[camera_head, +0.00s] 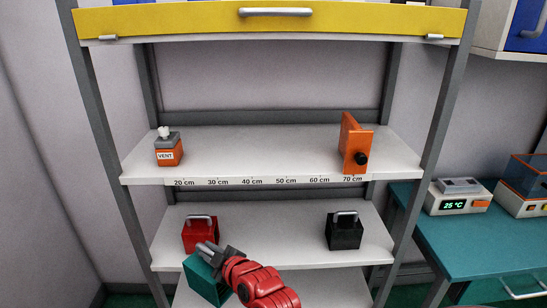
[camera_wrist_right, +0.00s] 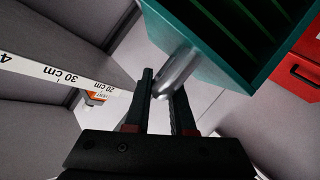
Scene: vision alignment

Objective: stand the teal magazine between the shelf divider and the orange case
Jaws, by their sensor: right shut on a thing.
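The teal magazine (camera_head: 207,282) is a box with open slots that show in the wrist view (camera_wrist_right: 215,45). My right gripper (camera_head: 207,252) is shut on its grey bar handle (camera_wrist_right: 176,72), and the magazine hangs in front of the lower shelves. In the wrist view the gripper (camera_wrist_right: 163,85) has the handle between its fingers. On the upper shelf, an orange upright plate with a black knob (camera_head: 351,140), apparently the shelf divider, stands at the right. An orange case with grey top and VENT label (camera_head: 168,153) stands at the left. My left gripper is out of view.
The upper shelf (camera_head: 260,145) has a centimetre scale on its front edge and is clear between the two orange things. Below stand a red case (camera_head: 200,235) and a black case (camera_head: 344,232). A yellow-fronted shelf (camera_head: 200,24) is above. A teal bench (camera_head: 485,250) is at right.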

